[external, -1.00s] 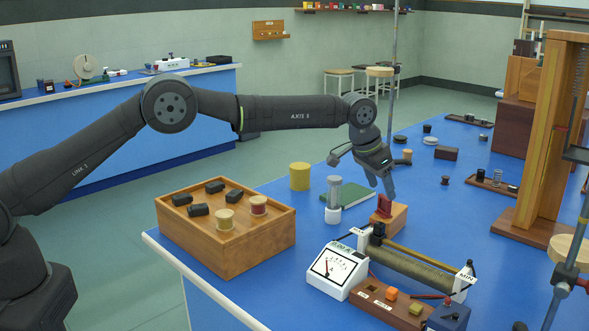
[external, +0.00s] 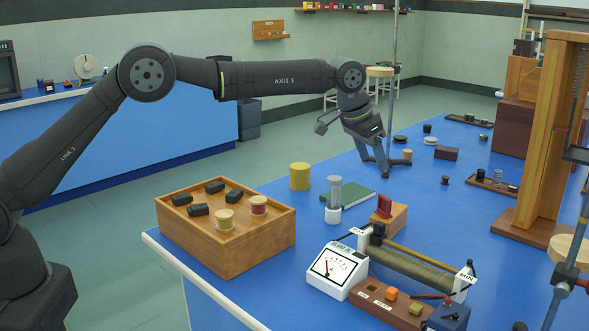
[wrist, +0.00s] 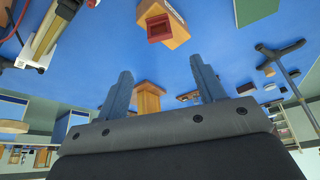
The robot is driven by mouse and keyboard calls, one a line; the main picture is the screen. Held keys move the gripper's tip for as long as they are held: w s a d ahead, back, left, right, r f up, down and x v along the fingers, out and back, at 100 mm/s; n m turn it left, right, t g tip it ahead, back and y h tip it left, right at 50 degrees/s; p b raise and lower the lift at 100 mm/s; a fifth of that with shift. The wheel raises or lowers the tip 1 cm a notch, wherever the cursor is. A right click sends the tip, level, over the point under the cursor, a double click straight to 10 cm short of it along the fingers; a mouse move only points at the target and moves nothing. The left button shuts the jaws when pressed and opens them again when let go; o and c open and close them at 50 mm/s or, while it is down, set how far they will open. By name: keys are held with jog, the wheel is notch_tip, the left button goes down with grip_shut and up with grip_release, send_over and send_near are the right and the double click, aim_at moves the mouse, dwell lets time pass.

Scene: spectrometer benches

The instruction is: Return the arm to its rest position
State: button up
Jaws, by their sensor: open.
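My gripper (external: 377,165) is open and empty. In the external view it hangs above the blue bench, behind the green book and in front of the base of the tall stand. In the wrist view my gripper's two fingers (wrist: 160,85) are spread apart with nothing held between them. The wooden block with a red piece (external: 388,214) stands on the bench in front of and below my gripper. It also shows at the top of the wrist view (wrist: 160,25), apart from the fingers.
A wooden tray (external: 226,263) with dark blocks and spools stands at the front left. A white meter (external: 336,268) and a rheostat (external: 420,262) are at the front. A yellow cylinder (external: 300,177) and a green book (external: 352,192) lie mid-bench. A tall wooden frame (external: 552,140) rises at right.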

aim_at(384, 197)
jog(key=x, duration=1.2)
jog(key=shift+f, duration=0.25)
notch_tip(384, 197, up, 3)
jog(key=shift+f, duration=0.2)
jog(key=shift+r, duration=0.4)
